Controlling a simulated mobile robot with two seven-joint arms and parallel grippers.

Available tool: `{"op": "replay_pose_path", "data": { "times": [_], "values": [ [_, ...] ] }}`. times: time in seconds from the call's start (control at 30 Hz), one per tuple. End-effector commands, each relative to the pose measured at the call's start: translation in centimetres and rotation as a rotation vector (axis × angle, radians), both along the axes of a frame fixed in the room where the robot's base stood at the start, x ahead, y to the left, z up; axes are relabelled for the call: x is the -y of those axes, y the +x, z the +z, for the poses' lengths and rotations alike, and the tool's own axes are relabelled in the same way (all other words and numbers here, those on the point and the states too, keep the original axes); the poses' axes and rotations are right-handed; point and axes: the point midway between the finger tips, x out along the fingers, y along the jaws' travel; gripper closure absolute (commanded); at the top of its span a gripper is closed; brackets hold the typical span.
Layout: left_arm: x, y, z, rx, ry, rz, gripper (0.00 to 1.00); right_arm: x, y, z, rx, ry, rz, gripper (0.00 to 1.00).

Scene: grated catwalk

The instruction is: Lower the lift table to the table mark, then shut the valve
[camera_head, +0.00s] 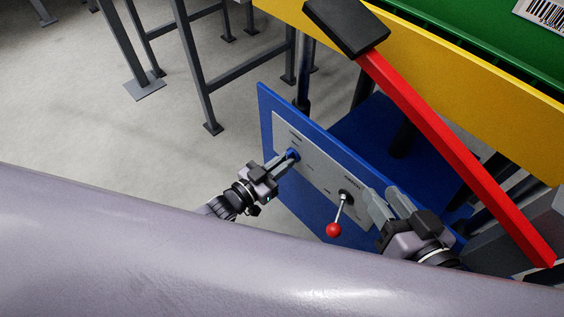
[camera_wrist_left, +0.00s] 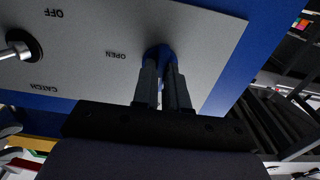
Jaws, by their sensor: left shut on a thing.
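The lift table (camera_head: 470,82), with a yellow edge and green top, fills the upper right of the head view. Below it, a grey control plate (camera_head: 318,168) is set on a blue panel. My left gripper (camera_head: 286,160) is shut on a blue valve knob (camera_head: 293,153) on this plate. In the left wrist view the left fingers (camera_wrist_left: 164,88) cover much of the knob (camera_wrist_left: 161,51), beside the word OPEN. A lever with a red ball (camera_head: 333,230) hangs down from the plate. My right gripper (camera_head: 384,200) is open and empty, right of the lever. I cannot make out a table mark.
A red bar (camera_head: 450,150) with a black block (camera_head: 346,26) at its upper end slants across the table's front. Grey steel frames (camera_head: 200,80) stand at the upper left. Bare floor (camera_head: 120,140) lies left of the panel.

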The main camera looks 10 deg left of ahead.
Motion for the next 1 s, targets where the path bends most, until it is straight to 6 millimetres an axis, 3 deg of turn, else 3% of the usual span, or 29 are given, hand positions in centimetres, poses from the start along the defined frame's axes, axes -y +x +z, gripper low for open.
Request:
{"op": "replay_pose_path", "data": {
  "times": [0.43,0.5,0.53,0.87,1.0],
  "values": [
    [0.0,0.2,0.0,-0.009,-0.011,0.002,1.0,0.0,0.0,-0.2,-0.003,-0.002,0.0,0.62],
    [0.0,0.1,0.0,-0.009,-0.011,0.002,0.71,0.0,0.0,-0.2,-0.004,-0.002,0.0,0.62],
    [0.0,0.1,0.0,-0.009,-0.011,0.002,0.62,0.0,0.0,-0.2,-0.004,-0.002,0.0,0.62],
    [-0.1,-0.2,0.0,-0.007,-0.009,0.001,0.62,0.0,-0.1,-0.2,-0.007,-0.001,0.001,0.62],
    [-1.1,-1.6,0.2,-0.011,-0.007,0.002,0.62,-0.3,-0.2,0.3,-0.029,0.017,0.011,0.62]
  ]
}}
